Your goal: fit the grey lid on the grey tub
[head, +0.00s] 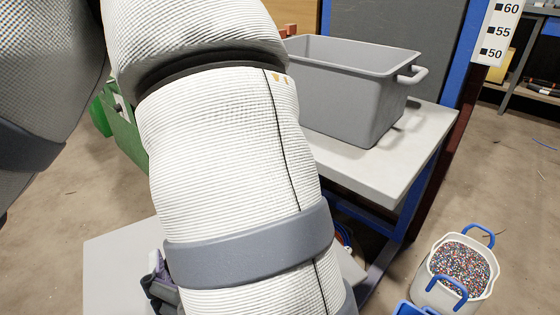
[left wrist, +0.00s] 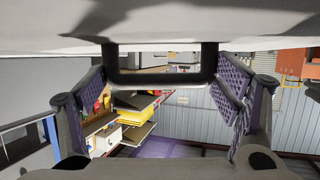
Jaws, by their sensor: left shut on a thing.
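The grey tub (head: 350,92) stands open on a pale bench top at the upper right in the head view, with a handle on its right end. The flat light grey lid (head: 112,258) is low in the head view, mostly hidden behind my white left arm. In the left wrist view the lid (left wrist: 160,30) fills the top, with its dark bar handle (left wrist: 160,76) between purple finger pads. My left gripper (left wrist: 165,95) is shut on this handle. In the head view only a little of the gripper (head: 159,285) shows beside the arm. My right gripper is not in view.
The bench (head: 390,170) has bare room in front of the tub. A blue post (head: 468,55) and a height scale (head: 497,32) are at its right. A white bucket (head: 428,290) of coloured pellets stands on the floor at lower right. Something green (head: 122,135) is at left.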

